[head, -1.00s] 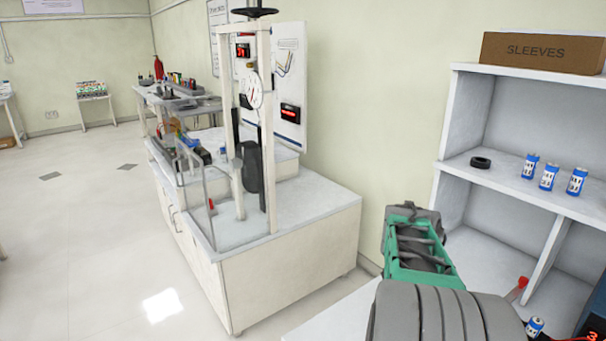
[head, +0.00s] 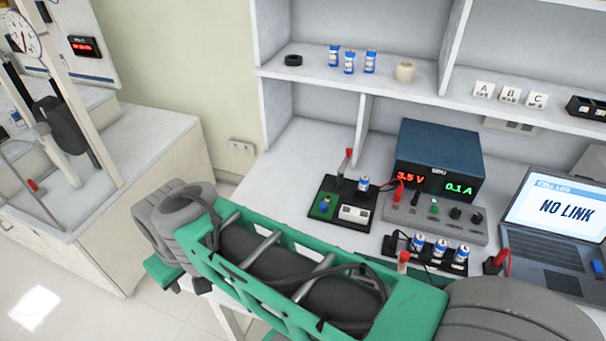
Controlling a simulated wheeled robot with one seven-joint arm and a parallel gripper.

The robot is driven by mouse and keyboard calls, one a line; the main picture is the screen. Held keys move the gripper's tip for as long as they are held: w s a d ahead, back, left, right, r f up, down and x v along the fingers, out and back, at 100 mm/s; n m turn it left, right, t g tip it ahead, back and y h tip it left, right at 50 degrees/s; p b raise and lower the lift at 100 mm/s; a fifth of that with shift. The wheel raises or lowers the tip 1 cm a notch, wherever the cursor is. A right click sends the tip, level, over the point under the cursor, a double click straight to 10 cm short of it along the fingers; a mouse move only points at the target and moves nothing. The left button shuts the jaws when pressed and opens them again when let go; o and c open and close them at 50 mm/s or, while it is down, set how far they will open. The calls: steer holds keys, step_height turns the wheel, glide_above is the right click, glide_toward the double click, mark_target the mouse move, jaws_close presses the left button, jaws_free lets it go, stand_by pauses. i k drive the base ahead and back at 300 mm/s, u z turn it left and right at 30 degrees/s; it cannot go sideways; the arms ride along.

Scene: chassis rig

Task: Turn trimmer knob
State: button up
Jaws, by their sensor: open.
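The trimmer knob is not labelled, so I cannot tell for sure which part it is. A small blue knob-like piece (head: 324,206) stands on a green board at the left of a black fixture (head: 343,226) on the bench. A grey control panel (head: 468,228) in front of the power supply also carries several small black knobs (head: 456,213) and a green one (head: 434,207). My green and grey arm crosses the lower part of the head view, in front of the bench. My gripper is not in view.
The blue power supply (head: 437,140) reads 3.5 V and 0.1 A. A laptop (head: 556,212) showing NO LINK stands at right. Several blue-white cells (head: 440,248) sit in a black holder. A red-topped lever (head: 347,162) rises behind the fixture. Bare bench (head: 300,160) lies to the left.

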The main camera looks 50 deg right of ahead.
mark_target(323, 206)
steer(key=z, duration=1.4)
